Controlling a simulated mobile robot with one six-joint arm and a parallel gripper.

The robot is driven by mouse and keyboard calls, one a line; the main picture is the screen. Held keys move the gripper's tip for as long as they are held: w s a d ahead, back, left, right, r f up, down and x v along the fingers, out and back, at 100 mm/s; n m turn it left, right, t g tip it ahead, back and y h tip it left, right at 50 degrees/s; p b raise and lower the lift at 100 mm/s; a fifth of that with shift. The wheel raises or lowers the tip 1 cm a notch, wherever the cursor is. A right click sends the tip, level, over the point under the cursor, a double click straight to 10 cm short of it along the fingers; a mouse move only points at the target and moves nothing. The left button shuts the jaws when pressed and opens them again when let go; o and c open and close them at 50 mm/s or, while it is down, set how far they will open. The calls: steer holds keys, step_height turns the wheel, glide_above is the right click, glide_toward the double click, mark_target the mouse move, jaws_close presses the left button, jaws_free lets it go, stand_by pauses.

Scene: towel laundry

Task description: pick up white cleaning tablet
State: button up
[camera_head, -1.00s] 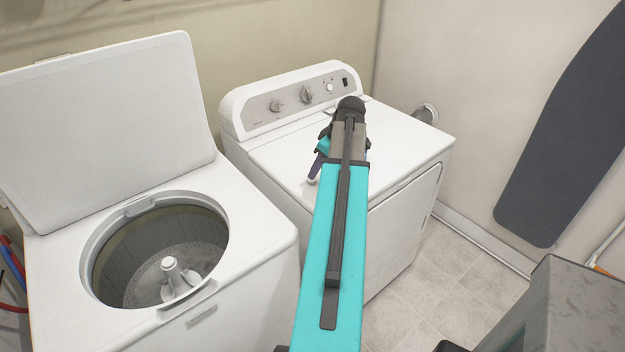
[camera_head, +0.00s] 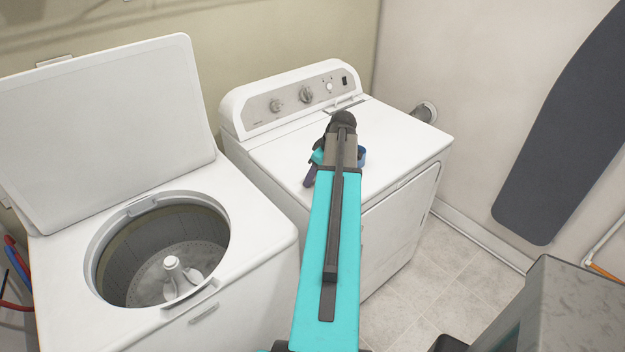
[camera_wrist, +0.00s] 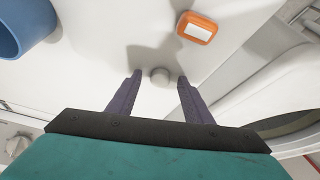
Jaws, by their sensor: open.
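The white cleaning tablet (camera_wrist: 159,76) is a small round piece on the white dryer top (camera_head: 395,140). In the wrist view it sits between and slightly beyond the tips of my gripper (camera_wrist: 159,77). The two dark purple fingers stand apart, one on each side of it, and nothing is held. In the head view my gripper (camera_head: 309,182) is over the dryer top, mostly hidden by my arm, and the tablet is hidden there.
An orange item with a white face (camera_wrist: 197,28) lies beyond the right finger. A blue round container (camera_wrist: 24,26) stands at upper left. The open washer (camera_head: 160,255) is left of the dryer, its lid (camera_head: 105,125) raised.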

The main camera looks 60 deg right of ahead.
steer(key=shift+c, duration=0.3)
steer(key=c, duration=1.1)
steer(key=shift+o, duration=0.2)
steer(key=shift+r, duration=0.15)
steer(key=shift+r+b, duration=0.9)
steer(key=shift+r, duration=0.5)
steer(key=s+a+b, duration=0.1)
steer(key=s, duration=0.4)
steer(key=s+r+b, duration=0.1)
steer(key=s+b, duration=0.1)
steer(key=s, duration=0.3)
steer(key=s+a+r+b, duration=0.1)
steer(key=s, duration=0.4)
steer(key=shift+s+a, duration=0.3)
steer(key=shift+s, duration=0.1)
